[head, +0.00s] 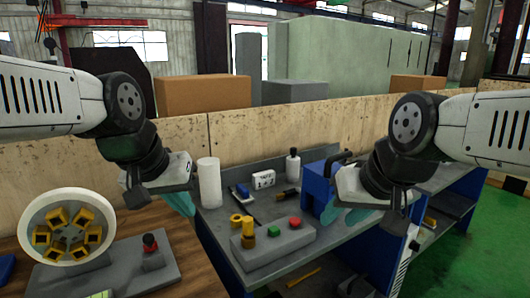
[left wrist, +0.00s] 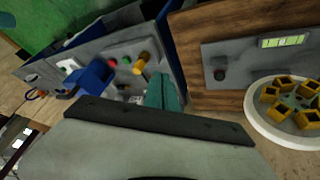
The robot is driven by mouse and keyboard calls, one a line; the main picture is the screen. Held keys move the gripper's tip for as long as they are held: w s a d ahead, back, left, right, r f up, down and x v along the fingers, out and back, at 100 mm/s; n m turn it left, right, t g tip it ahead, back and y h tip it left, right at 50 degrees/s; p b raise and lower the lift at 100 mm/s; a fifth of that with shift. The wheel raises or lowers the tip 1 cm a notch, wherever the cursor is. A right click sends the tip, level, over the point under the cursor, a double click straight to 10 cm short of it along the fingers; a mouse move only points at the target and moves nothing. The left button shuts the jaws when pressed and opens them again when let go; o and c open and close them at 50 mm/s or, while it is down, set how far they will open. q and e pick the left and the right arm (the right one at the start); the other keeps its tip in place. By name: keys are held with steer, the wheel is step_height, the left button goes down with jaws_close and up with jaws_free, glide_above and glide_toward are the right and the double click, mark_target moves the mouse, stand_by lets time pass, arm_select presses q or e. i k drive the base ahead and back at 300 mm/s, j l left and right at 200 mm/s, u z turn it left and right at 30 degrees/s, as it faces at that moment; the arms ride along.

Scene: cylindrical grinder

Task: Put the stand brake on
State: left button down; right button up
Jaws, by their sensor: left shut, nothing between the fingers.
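A white round stand (head: 68,227) with several yellow holders tilts on the left bench in the head view; it also shows in the left wrist view (left wrist: 255,125). A grey base plate (head: 95,275) lies beside it. A small red-and-black knob (head: 150,243) stands on that plate, and its dark top shows in the left wrist view (left wrist: 219,74). I cannot tell which part is the brake. My left gripper (head: 181,203) is shut and empty above the benches, right of the knob; its teal fingers (left wrist: 165,93) show close together. My right gripper (head: 345,213) hangs over the right bench, its opening unclear.
A grey control box (head: 262,252) with yellow, green and red buttons sits on the grey bench. A wooden panel (head: 265,133) closes the back.

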mark_target(150, 244)
steer(key=u, duration=1.2)
